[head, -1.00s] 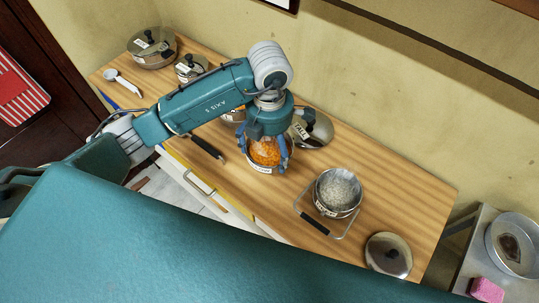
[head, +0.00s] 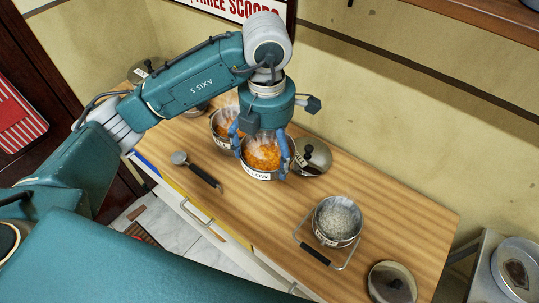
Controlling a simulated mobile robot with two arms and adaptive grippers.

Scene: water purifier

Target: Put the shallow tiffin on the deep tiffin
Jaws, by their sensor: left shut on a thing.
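My left gripper (head: 263,155) is shut on the rim of a metal tiffin with orange food; its front label (head: 257,175) ends in "LOW", which fits the shallow tiffin. It looks held above the table, behind and left of the rice tiffin. A metal tiffin with white rice (head: 337,220), probably the deep one, stands on the table; its label is too small to read. A wire carrier frame with a black handle (head: 315,256) lies around it. My right gripper is out of view.
Another tiffin with orange food (head: 222,125) stands behind and left of the gripper. A lid (head: 312,157) lies to the right, another lid (head: 392,283) at the front right. A black-handled utensil (head: 200,174) lies on the left. The wooden table (head: 395,220) is bare right of the rice tiffin.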

